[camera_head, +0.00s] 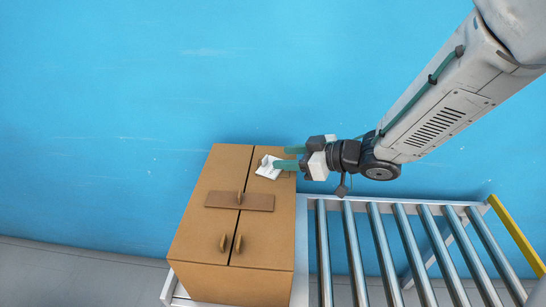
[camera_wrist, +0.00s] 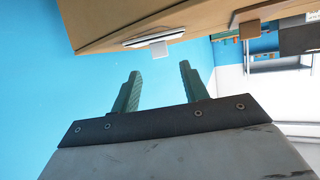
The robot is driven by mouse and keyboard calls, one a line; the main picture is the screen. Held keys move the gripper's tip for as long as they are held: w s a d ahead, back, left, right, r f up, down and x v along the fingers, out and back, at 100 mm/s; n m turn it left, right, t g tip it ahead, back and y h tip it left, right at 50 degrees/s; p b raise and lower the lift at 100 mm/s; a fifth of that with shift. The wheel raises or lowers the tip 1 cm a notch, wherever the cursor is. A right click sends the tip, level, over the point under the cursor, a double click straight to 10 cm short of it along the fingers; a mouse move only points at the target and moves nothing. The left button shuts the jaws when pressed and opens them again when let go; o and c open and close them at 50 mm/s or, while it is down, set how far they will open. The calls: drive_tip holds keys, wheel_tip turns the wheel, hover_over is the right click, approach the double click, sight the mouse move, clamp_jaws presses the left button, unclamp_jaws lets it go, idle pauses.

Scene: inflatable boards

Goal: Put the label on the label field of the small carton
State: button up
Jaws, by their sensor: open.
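The brown carton (camera_head: 200,215) stands at the left end of a roller conveyor. A white label (camera_head: 266,170) lies on its top near the far right edge, partly hidden by a green finger. In the wrist view a pale, dark-edged plate with a small tab (camera_wrist: 155,44), seemingly this label, is on the carton face (camera_wrist: 100,22). My gripper (camera_head: 282,158) is at the carton's far right edge, beside the label. In the wrist view its two green fingers (camera_wrist: 160,72) are apart with nothing between them. I cannot make out a marked label field.
A darker brown strip with an upright tab (camera_head: 255,202) lies across the carton top. Two small brown tabs (camera_head: 223,242) stand nearer. The conveyor rollers (camera_head: 383,255) to the right are empty. A blue wall (camera_head: 100,110) stands behind. Shelving (camera_wrist: 278,60) shows in the wrist view.

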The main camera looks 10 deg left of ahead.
drive_tip(key=w+d+r+m+t+h, duration=0.2)
drive_tip(key=d+r+m+t+h, duration=0.15)
drive_tip(key=d, duration=0.55)
drive_tip(key=w+d+r+m+t+h, duration=0.2)
drive_tip(key=d+r+h, duration=0.2)
drive_tip(key=d, duration=0.6)
drive_tip(key=s+d+r+m+h, duration=0.3)
drive_tip(key=s+d+m+h, duration=0.15)
drive_tip(key=d, duration=0.45)
drive_tip(key=s+d+r+m+g, duration=0.1)
drive_tip(key=s+g, duration=0.3)
drive_tip(key=s, duration=0.8)
drive_tip(key=s+d+m+g, duration=0.1)
drive_tip(key=s+m+g, duration=0.2)
drive_tip(key=s, duration=0.8)
drive_tip(key=shift+s+r+g+h, duration=0.3)
drive_tip(key=shift+s+r+g, duration=0.1)
drive_tip(key=shift+g, duration=0.45)
